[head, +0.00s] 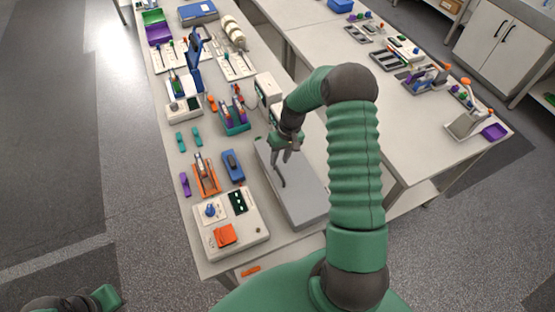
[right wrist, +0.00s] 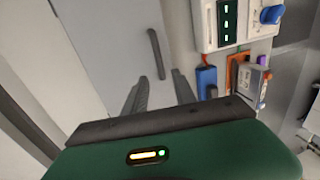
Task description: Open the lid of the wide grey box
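The wide grey box (head: 302,192) lies on the near right part of the long table, its flat lid closed. A dark bar handle (head: 278,168) runs along the lid's left side. In the right wrist view the lid (right wrist: 95,45) fills the upper left, with the handle (right wrist: 157,54) beyond the fingertips. My right gripper (head: 287,153) is over the far part of the box, near the handle's far end. Its two fingers (right wrist: 160,88) are apart with nothing between them. Only a part of my left arm shows at the bottom left of the head view; its fingers do not show.
A control panel unit (head: 250,238) with an orange block stands just left of the box. A blue case (head: 233,166) and an orange holder (head: 206,176) lie nearby. A white device (head: 268,89) stands behind the box. A second table (head: 400,140) is at the right.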

